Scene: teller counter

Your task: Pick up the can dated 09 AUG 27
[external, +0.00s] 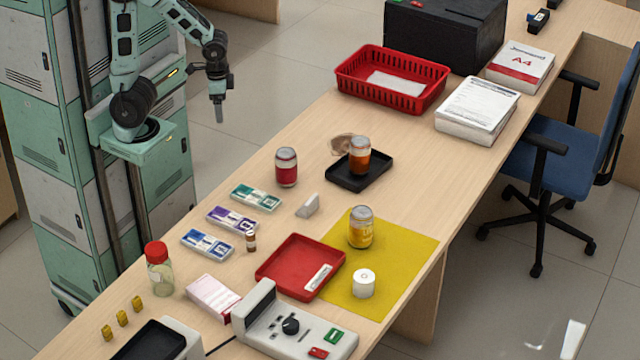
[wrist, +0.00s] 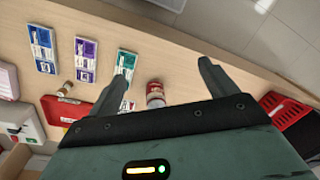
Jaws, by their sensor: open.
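Three cans stand upright on the counter, and no date is legible on any of them. A red can (external: 286,167) stands on bare wood. An orange-brown can (external: 360,155) stands in a small black tray (external: 345,181). A yellow can (external: 361,229) stands on a yellow mat (external: 405,250). My gripper (external: 218,112) is in the air beyond the counter's left edge, apart from all cans. In the wrist view my gripper (wrist: 166,62) has its fingers apart with nothing held. The red can (wrist: 155,92) shows between and beyond the fingers there; the other cans are hidden.
Near the red can are several banknote-like packs (external: 256,197), a grey wedge (external: 308,206) and a small brown bottle (external: 251,241). A red tray (external: 270,268), a white roll (external: 364,283) and a jar (external: 159,272) stand nearer. A red basket (external: 345,82) stands farther back.

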